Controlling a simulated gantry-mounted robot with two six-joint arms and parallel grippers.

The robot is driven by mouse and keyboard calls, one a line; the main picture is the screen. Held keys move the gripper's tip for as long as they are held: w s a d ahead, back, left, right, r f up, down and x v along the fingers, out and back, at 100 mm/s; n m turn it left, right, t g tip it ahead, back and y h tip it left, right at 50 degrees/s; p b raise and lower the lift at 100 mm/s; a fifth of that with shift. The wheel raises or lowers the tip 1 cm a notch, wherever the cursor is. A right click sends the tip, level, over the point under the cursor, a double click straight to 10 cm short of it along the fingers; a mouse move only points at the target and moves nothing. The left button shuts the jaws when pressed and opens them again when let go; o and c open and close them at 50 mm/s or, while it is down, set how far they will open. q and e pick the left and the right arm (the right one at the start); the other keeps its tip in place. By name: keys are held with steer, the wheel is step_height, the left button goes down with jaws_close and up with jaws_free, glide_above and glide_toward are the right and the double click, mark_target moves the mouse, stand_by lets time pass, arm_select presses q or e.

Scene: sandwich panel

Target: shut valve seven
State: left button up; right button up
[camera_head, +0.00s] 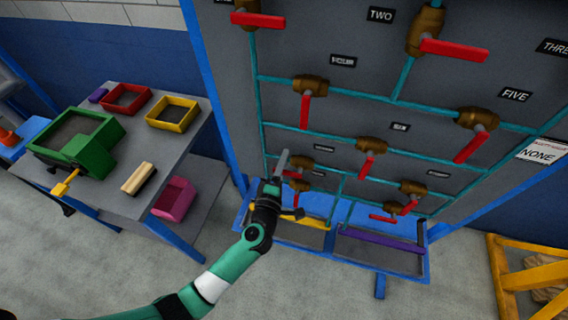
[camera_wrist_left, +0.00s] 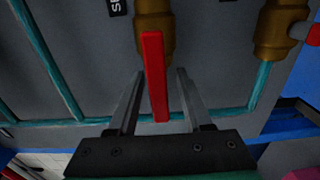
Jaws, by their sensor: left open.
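A brass valve (camera_head: 300,161) with a red lever (camera_head: 292,174) sits on the grey panel, left of a small label (camera_head: 324,148) too blurred to read. My left gripper (camera_head: 290,186) is open in front of it and partly hides it. In the left wrist view a brass valve body (camera_wrist_left: 155,32) has its red lever (camera_wrist_left: 155,75) standing between the two open fingers (camera_wrist_left: 157,100), with a gap on either side. A cut-off label (camera_wrist_left: 116,7) beside it shows an "S". My right gripper is not in view.
Other red-levered valves surround it, including one (camera_head: 371,145) to the right and one (camera_head: 309,84) above. Teal pipes join them. Below the panel is a blue tray shelf (camera_head: 333,229). A bench (camera_head: 190,150) with bins stands left.

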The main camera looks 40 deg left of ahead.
arm_select(q)
steer(key=shift+c, duration=0.2)
jaws_close()
stand_by(1.3)
